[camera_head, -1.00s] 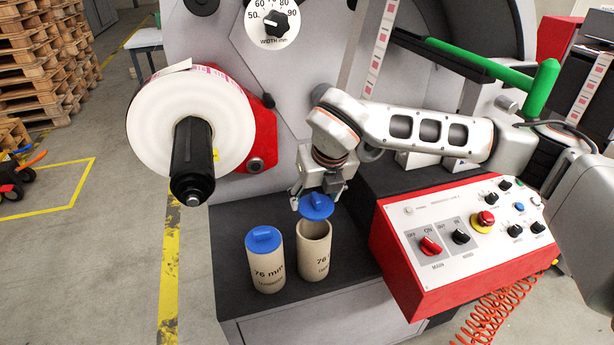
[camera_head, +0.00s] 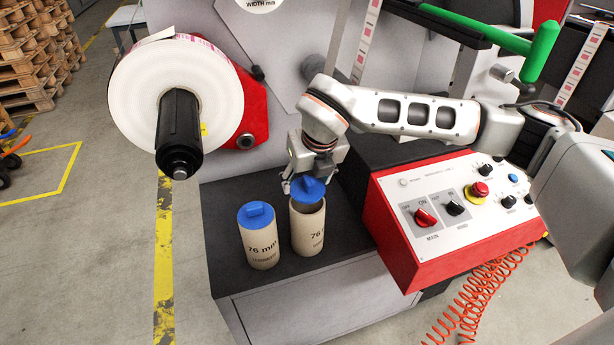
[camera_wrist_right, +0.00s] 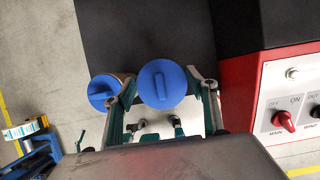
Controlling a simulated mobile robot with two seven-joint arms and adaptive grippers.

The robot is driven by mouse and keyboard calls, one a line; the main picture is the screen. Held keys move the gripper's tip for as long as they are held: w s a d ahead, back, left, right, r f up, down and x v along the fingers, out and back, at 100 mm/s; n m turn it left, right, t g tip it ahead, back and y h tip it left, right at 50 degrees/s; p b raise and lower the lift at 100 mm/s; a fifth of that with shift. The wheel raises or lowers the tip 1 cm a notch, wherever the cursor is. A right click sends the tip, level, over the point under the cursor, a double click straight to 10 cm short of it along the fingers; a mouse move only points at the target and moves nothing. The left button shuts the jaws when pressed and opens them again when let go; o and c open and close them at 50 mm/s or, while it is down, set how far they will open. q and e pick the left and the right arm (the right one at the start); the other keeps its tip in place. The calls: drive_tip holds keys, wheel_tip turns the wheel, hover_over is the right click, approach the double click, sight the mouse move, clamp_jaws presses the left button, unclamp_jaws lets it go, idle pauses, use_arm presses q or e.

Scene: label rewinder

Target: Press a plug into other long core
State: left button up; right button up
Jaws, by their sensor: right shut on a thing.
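Two tan long cores marked "76 mm" stand upright side by side on the dark top of a low cabinet. The left core (camera_head: 261,246) has a blue plug (camera_head: 257,213) in its top; that plug also shows in the wrist view (camera_wrist_right: 102,91). My right gripper (camera_head: 306,182) is above the other core (camera_head: 308,233), shut on a second blue plug (camera_head: 308,190). This plug is at the core's mouth; how deep it sits I cannot tell. In the wrist view the held plug (camera_wrist_right: 163,83) lies between the fingertips. My left gripper is not in view.
A red control box (camera_head: 405,240) with knobs stands close right of the cores. A white label roll (camera_head: 140,95) on a black spindle (camera_head: 180,135) is up left. The cabinet top (camera_head: 225,195) is clear behind the left core. An orange coiled hose (camera_head: 475,300) hangs lower right.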

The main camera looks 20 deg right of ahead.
sight(307, 194)
drive_tip(key=shift+f+b, duration=0.5)
drive_tip(key=shift+f, duration=0.55)
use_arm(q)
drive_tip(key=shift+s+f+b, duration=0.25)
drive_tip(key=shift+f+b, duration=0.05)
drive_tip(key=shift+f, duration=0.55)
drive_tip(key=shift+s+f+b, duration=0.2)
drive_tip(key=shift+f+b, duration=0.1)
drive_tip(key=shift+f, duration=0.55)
use_arm(e)
drive_tip(key=shift+f, duration=0.95)
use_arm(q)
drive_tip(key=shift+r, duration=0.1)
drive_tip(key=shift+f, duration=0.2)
use_arm(e)
drive_tip(key=shift+s+f, duration=0.1)
drive_tip(key=shift+f, duration=0.15)
drive_tip(key=o, duration=1.1)
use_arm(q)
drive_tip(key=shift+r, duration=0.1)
use_arm(e)
drive_tip(key=shift+r, duration=0.1)
